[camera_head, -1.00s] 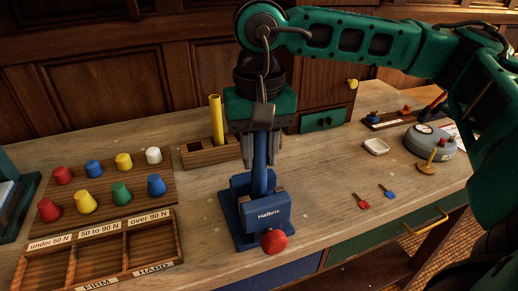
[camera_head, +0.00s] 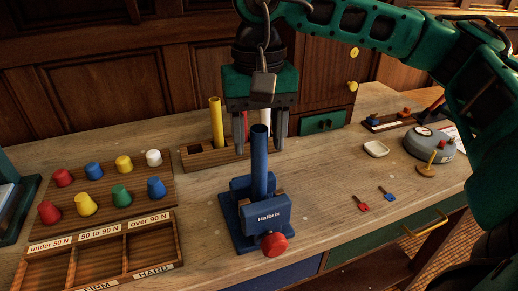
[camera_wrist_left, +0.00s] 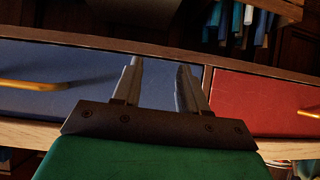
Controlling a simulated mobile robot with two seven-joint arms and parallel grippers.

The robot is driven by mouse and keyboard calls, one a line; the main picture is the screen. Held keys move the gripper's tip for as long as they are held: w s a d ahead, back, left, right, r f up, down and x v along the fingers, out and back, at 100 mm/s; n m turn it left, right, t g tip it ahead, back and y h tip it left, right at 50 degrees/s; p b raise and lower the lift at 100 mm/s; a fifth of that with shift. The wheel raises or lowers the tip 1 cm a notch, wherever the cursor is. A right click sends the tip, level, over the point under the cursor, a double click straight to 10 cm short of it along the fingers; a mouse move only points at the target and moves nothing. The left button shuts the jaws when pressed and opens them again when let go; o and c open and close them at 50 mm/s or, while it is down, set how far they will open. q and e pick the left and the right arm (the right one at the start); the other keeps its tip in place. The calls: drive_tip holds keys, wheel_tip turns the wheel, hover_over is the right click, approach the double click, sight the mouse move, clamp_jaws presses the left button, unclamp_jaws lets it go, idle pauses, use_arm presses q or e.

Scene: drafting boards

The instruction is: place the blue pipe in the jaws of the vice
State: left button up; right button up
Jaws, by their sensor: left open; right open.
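The blue pipe (camera_head: 260,160) stands upright in the jaws of the blue vice (camera_head: 264,214), which sits on the bench and has a red knob (camera_head: 273,244) at its front. My right gripper (camera_head: 260,146) is open and empty, with its two fingers apart on either side of the pipe's upper end and pointing down. The pipe's lower end is hidden inside the vice. My left gripper (camera_wrist_left: 158,68) is open and empty in the left wrist view, in front of a blue drawer (camera_wrist_left: 60,75) and a red drawer (camera_wrist_left: 265,103).
A wooden rack (camera_head: 198,156) behind the vice holds a yellow pipe (camera_head: 216,123) and others partly hidden. Coloured knobs on a board (camera_head: 130,205) and a sorting tray (camera_head: 153,266) lie to the left. Two small keys (camera_head: 362,203), a white dish (camera_head: 376,149) and a grey gauge (camera_head: 430,142) lie to the right.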

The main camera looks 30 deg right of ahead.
wheel_tip(320, 180, up, 8)
drive_tip(key=shift+r, duration=0.15)
idle(0.6)
